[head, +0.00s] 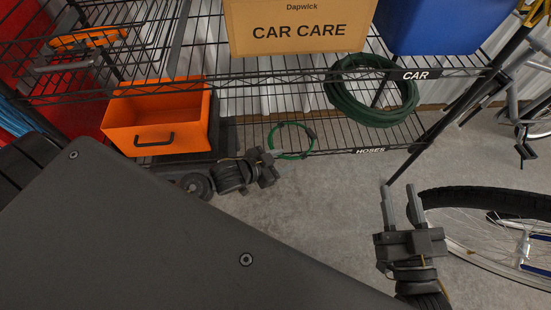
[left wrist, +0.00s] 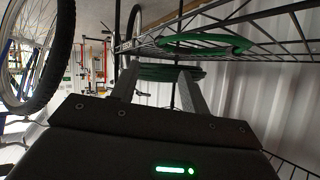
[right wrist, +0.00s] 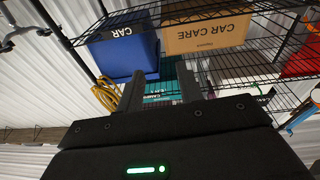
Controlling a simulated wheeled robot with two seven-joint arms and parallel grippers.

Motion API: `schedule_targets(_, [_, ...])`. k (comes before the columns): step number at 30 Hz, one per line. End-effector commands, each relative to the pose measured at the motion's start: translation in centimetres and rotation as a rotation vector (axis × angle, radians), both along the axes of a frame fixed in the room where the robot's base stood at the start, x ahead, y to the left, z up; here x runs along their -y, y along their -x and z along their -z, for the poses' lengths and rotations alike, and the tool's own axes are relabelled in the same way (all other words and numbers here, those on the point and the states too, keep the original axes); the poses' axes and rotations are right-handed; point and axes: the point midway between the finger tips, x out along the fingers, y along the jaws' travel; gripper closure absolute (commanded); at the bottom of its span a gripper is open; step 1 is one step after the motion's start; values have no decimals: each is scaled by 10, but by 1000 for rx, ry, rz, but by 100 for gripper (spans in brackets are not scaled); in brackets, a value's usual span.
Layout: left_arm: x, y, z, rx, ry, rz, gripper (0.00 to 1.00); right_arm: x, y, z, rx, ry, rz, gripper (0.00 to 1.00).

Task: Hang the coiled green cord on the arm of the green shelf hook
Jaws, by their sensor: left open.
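The coiled green cord (head: 283,126) is a small thin ring with dark patches on it, at the front of the lower wire shelf in the head view. It also shows above and beyond the fingers in the left wrist view (left wrist: 215,39). My left gripper (head: 273,155) is open, close to the ring's left lower side; I cannot tell whether it touches. My right gripper (head: 401,206) has its fingers apart and empty, in front of the shelf's right end, away from the cord. I cannot make out a green shelf hook in any view.
A larger dark green hose coil (head: 371,117) lies on the lower shelf. An orange bin (head: 158,110) stands left, a car care box (head: 298,30) and blue bin (head: 425,25) higher up. A bicycle wheel (head: 470,196) is beside my right gripper. Floor between the grippers is clear.

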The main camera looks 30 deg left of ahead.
Motion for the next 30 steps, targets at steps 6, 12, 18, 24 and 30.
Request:
schedule_targets(6, [-10, 19, -11, 0, -1, 0, 55, 11, -6, 21, -124, 63, 42, 64])
schedule_targets(12, [-11, 23, -14, 2, 3, 1, 55, 14, -7, 27, -151, 76, 50, 64])
schedule_targets(18, [42, 49, -79, 128, 160, 19, 55, 14, -7, 26, -150, 75, 50, 64])
schedule_targets(24, [65, 76, -173, 325, 301, -27, 55, 14, -7, 26, -149, 75, 50, 64])
schedule_targets(30, [66, 81, -194, 372, 319, -44, 55, 14, -7, 26, -148, 74, 50, 64])
